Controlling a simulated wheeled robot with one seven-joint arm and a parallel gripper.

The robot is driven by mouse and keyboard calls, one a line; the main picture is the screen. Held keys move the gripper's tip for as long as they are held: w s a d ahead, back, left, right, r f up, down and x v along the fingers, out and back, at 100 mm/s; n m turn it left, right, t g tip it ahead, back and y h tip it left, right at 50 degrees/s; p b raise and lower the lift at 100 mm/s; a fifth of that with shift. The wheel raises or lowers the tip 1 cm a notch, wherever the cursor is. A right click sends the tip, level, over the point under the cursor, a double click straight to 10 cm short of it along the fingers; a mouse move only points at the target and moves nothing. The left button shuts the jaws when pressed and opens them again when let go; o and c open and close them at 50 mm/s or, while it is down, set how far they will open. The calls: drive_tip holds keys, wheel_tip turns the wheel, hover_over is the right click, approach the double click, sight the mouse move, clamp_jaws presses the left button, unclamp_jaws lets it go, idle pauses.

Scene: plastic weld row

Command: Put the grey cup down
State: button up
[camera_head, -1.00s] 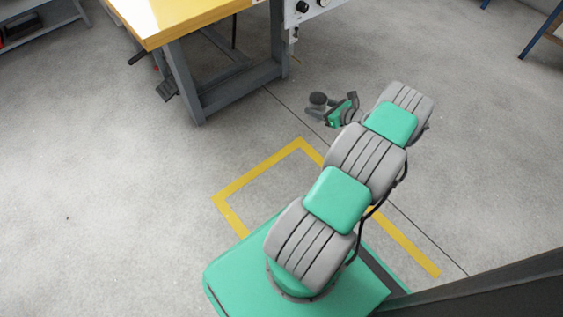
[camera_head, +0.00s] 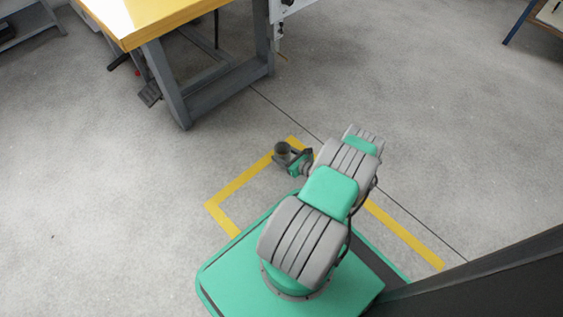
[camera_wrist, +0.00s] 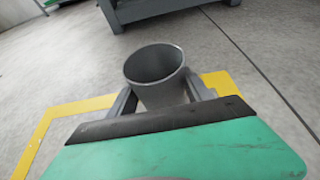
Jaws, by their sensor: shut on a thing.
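The grey cup (camera_wrist: 156,72) is held between the two fingers of my gripper (camera_wrist: 160,98) in the wrist view, its open rim facing up and toward the camera. The cup looks empty inside. In the head view the cup (camera_head: 282,150) is small and dark at the end of my arm, in my gripper (camera_head: 289,156). It appears in front of the far corner of the yellow floor marking. I cannot tell how high above the floor it is.
A yellow-topped workbench (camera_head: 140,24) with grey legs stands at the upper left. A yellow line marking (camera_head: 240,180) frames a patch of floor by my base. The concrete floor (camera_head: 110,220) to the left is clear. A blue-legged table (camera_head: 519,22) stands at the far right.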

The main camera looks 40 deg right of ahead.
drive_tip(key=f, duration=0.1)
drive_tip(key=f+b, duration=0.1)
drive_tip(key=f, duration=0.1)
drive_tip(key=f+b, duration=0.1)
drive_tip(key=shift+w+a+f, duration=0.15)
drive_tip(key=shift+w+a, duration=0.15)
drive_tip(key=shift+a, duration=0.1)
drive_tip(key=o, duration=1.5)
